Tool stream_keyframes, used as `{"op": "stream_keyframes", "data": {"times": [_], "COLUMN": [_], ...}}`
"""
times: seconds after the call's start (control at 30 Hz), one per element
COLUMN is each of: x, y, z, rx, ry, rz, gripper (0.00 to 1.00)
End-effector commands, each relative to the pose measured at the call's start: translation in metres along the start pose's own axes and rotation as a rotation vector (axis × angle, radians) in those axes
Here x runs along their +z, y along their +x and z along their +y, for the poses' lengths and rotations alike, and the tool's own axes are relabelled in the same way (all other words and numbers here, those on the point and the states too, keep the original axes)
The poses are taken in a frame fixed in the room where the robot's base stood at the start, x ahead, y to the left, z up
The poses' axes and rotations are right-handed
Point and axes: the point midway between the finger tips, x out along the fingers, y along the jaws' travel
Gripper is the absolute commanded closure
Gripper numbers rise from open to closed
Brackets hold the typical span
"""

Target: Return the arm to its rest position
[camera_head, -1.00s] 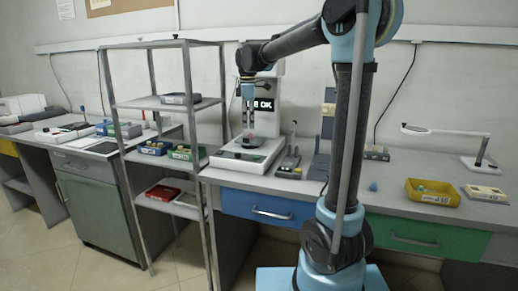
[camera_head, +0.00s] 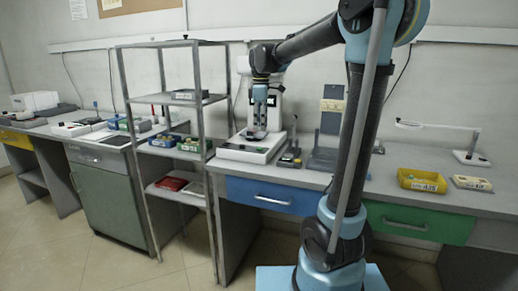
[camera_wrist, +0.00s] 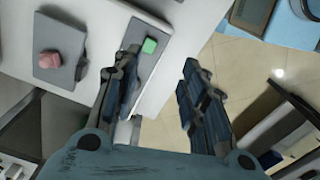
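My gripper (camera_head: 259,108) hangs from my raised arm, in front of the white test device (camera_head: 251,148) in the head view. In the wrist view my gripper's two fingers (camera_wrist: 158,85) are spread apart with nothing between them. A pinkish piece (camera_wrist: 47,60) sits on a grey plate to their left. A small green block or button (camera_wrist: 149,46) shows on a grey fixture beyond the left finger. The device's screen is mostly hidden behind my gripper in the head view.
A metal rack (camera_head: 198,46) with small bins stands left of the device. A grey fixture (camera_head: 290,155) stands close on the device's right. A yellow bin (camera_head: 422,180) and a lamp (camera_head: 470,157) sit further right on the bench.

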Motion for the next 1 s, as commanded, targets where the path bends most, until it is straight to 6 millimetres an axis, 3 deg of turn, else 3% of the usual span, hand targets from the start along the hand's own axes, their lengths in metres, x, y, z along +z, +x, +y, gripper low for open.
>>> {"op": "stream_keyframes", "data": {"times": [0.23, 0.47, 0.77, 1.0], "x": [0.039, 0.089, 0.144, 0.179], "y": [0.009, 0.031, 0.075, 0.12], "z": [-0.03, -0.078, -0.143, -0.194], "rx": [0.019, 0.046, 0.079, 0.104], "ry": [0.162, 0.402, 0.723, 0.981], "rz": [0.01, 0.027, 0.056, 0.084], "gripper": [0.6, 0.6, 0.6, 0.6]}}
